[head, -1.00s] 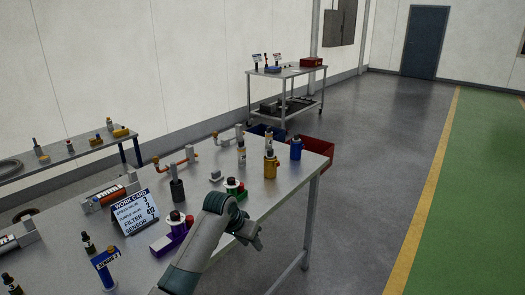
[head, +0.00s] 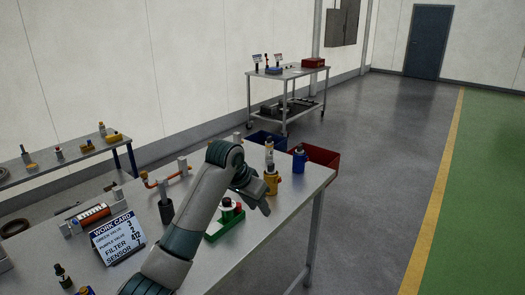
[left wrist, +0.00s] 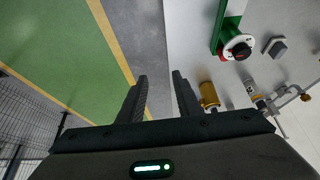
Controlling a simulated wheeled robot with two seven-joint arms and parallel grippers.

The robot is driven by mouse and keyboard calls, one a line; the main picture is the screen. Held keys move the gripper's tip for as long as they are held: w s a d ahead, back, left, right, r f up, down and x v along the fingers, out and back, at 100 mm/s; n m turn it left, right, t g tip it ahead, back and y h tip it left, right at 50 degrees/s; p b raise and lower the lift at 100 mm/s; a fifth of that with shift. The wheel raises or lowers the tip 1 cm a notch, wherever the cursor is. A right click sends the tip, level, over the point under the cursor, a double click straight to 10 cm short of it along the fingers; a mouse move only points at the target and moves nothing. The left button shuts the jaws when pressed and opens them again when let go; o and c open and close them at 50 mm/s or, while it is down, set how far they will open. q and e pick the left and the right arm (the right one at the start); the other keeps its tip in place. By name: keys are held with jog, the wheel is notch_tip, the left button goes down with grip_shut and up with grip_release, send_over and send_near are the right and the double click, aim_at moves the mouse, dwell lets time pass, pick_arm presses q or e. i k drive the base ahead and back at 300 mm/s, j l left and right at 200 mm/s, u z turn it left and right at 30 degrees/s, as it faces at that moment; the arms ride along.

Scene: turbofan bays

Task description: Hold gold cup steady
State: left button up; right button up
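The gold cup (head: 271,185) stands upright near the right edge of the workbench. A pale bottle-like part with a dark cap (head: 269,150) shows just above it; I cannot tell whether it is in the cup or behind it. My left gripper (head: 259,207) hangs in front of the cup, slightly left and nearer to me. In the left wrist view the left gripper's fingers (left wrist: 160,97) are apart with nothing between them, and the gold cup (left wrist: 208,96) is just right of the right finger, outside the gap. My right gripper does not show.
A blue cup (head: 299,160) stands behind and right of the gold one. A work card (head: 118,238) stands at the left. Red (head: 320,160) and blue bins lie beyond the bench.

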aim_at(270, 172)
jog(key=i, duration=0.95)
